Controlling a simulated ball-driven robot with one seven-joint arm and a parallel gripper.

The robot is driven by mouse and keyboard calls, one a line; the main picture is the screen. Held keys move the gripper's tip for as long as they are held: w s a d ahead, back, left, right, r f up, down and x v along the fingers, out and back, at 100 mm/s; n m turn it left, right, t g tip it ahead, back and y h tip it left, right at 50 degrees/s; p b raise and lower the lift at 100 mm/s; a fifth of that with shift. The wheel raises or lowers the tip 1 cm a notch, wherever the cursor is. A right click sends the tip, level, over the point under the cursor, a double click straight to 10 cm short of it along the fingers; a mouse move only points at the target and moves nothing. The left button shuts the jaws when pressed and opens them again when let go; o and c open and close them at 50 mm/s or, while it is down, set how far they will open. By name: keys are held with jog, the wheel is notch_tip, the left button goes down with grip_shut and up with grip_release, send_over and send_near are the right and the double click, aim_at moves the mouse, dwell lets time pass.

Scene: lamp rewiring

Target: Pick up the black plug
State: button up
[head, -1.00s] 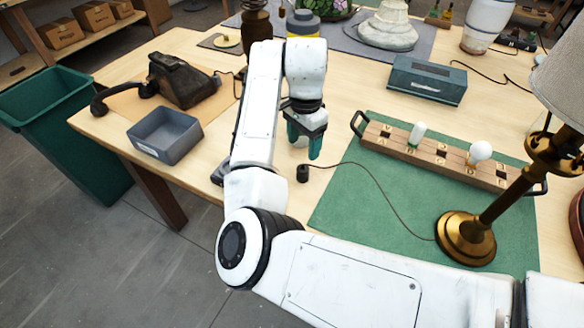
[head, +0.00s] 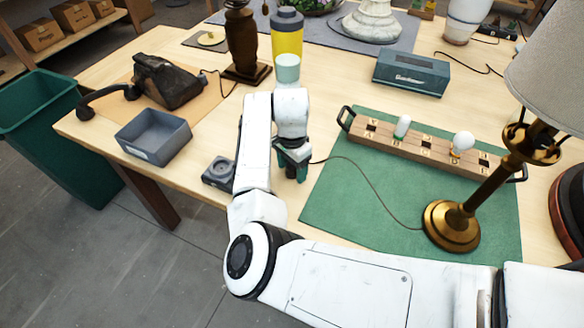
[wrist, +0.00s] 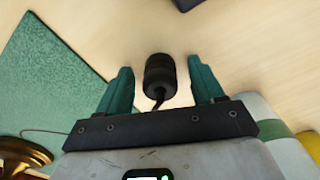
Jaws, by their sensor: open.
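The black plug (wrist: 160,72) stands out in the wrist view between the two teal fingers of my gripper (wrist: 160,85). The fingers are open, with a gap on each side of the plug. Its dark cord runs down toward the gripper body. In the head view my gripper (head: 292,170) is low over the wooden table, left of the green mat, and hides the plug. The cord (head: 362,178) runs from the gripper across the mat to the brass lamp (head: 452,225).
A wooden rack with bulbs (head: 425,150) lies on the green mat (head: 345,205). A grey tray (head: 153,138), an old telephone (head: 165,82) and a small dark device (head: 219,172) are to the left. A yellow bottle (head: 287,42) and a teal box (head: 411,75) stand behind.

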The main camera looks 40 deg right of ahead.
jog(key=c, duration=1.1)
